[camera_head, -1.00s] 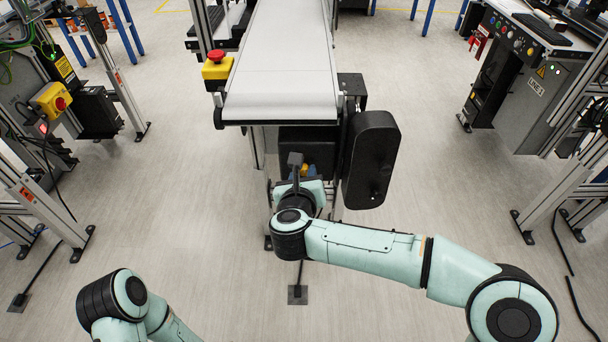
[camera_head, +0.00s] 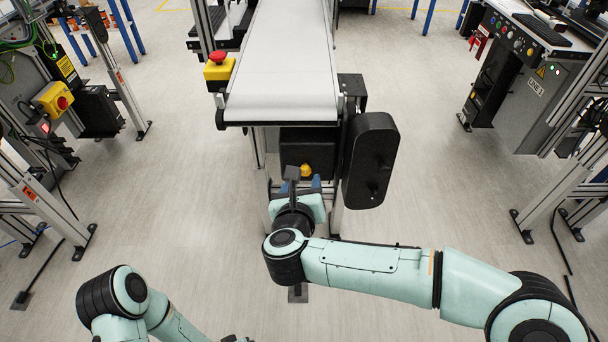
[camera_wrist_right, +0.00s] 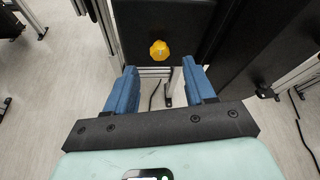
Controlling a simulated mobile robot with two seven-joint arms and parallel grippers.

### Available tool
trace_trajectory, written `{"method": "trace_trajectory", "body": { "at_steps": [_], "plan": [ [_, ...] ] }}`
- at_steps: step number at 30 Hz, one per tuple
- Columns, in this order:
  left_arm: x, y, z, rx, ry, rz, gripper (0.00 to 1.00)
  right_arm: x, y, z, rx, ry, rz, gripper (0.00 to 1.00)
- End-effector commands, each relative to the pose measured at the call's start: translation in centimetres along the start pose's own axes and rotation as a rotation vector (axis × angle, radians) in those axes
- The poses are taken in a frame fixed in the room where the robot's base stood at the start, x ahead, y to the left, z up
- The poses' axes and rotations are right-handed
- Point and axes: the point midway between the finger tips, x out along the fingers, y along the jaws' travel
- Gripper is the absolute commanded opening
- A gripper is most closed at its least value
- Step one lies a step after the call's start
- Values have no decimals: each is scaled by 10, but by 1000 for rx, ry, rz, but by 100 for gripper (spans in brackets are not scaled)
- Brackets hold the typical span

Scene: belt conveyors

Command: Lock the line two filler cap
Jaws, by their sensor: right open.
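A yellow filler cap (camera_head: 305,170) sits on the front of a black box (camera_head: 310,146) under the near end of the conveyor. It also shows in the right wrist view (camera_wrist_right: 159,50), above and between my finger lines, with a small pale mark on it. My right gripper (camera_wrist_right: 160,76) is open, with two blue fingers apart and nothing between them. In the head view the right gripper (camera_head: 302,184) is just in front of the cap, its fingers partly hidden by the wrist. The fingers appear apart from the cap. My left gripper is out of view; only its arm shows at bottom left.
The white conveyor belt (camera_head: 284,60) runs away above the box. A black motor housing (camera_head: 371,160) hangs close to the right of my gripper. A red emergency stop on a yellow box (camera_head: 218,68) is at the belt's left.

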Motion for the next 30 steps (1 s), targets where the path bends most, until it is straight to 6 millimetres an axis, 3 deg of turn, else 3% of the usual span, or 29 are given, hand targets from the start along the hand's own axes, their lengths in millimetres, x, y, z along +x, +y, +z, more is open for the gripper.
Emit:
{"method": "trace_trajectory", "body": {
  "at_steps": [1, 6, 12, 30],
  "plan": [
    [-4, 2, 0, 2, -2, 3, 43, -15, 0, 3, -4, -5, 2, 54],
    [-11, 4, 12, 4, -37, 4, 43, -50, 0, 3, -2, -4, 2, 54],
    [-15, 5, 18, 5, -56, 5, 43, -75, 0, 2, 0, -3, 1, 54],
    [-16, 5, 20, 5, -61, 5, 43, -81, 0, 0, 0, -1, 1, 54]
  ]
}}
